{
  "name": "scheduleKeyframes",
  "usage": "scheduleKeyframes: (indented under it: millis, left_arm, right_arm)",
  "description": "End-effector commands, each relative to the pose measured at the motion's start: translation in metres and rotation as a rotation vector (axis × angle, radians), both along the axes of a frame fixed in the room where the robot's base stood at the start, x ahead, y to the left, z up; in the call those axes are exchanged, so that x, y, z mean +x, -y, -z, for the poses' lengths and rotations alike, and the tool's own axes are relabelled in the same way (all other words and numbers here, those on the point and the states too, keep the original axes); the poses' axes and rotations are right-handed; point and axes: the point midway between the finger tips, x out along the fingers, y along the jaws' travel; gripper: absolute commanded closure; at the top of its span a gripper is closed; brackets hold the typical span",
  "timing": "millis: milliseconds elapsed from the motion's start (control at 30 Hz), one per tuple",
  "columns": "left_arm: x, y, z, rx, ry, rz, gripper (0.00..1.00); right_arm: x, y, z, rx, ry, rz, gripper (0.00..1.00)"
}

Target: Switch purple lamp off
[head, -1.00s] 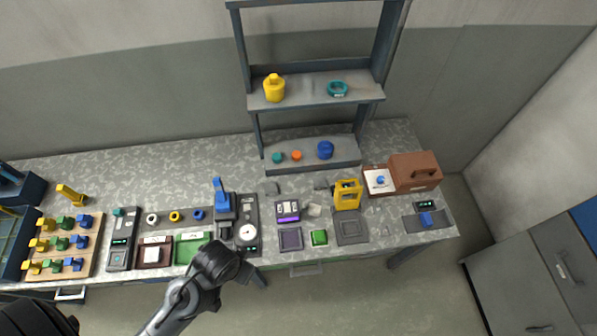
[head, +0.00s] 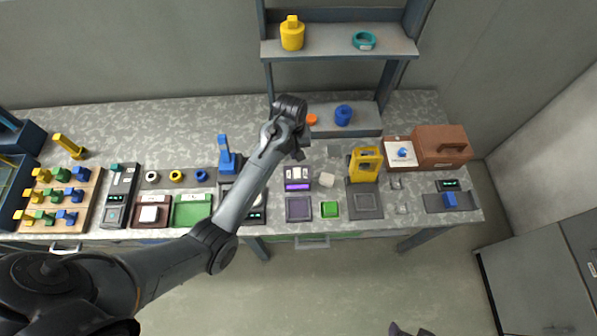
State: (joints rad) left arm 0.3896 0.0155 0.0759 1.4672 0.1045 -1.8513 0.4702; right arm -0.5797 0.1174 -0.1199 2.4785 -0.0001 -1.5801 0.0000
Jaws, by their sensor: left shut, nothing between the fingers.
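The small purple lamp box (head: 298,186) stands on the bench right of centre, with a bright purple strip along its front and pale pieces on its top. The strip looks lit. My left arm reaches in from the lower left across the bench. My left gripper (head: 299,152) points down just behind the box, close to its far edge. It is shut and empty, and I cannot tell whether it touches the box. My right gripper does not show clearly; only a dark piece is at the bottom edge.
A purple-grey pad (head: 299,209) and a green pad (head: 330,209) lie in front of the box. A yellow frame (head: 365,163) stands to its right, near a pale block (head: 327,180). A shelf (head: 340,48) rises behind. My left arm covers part of the bench.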

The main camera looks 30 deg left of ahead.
Motion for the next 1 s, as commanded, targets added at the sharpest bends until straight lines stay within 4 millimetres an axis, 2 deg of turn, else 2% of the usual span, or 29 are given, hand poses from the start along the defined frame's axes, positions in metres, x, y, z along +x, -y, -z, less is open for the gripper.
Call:
scheduleKeyframes:
  millis: [100, 233, 700, 1000]
  left_arm:
    - [0.008, 0.0, -0.003, 0.0, 0.019, 0.001, 1.0]
    - [0.009, 0.001, 0.009, -0.001, 0.019, 0.001, 1.0]
    - [0.011, 0.004, 0.092, 0.0, 0.019, 0.001, 1.0]
    - [0.012, 0.006, 0.125, 0.0, 0.02, 0.001, 1.0]
  right_arm:
    - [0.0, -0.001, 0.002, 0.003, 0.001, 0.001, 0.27]
    - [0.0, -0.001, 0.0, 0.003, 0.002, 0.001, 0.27]
    - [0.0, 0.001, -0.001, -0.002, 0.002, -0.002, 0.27]
    - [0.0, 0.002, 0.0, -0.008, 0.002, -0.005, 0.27]
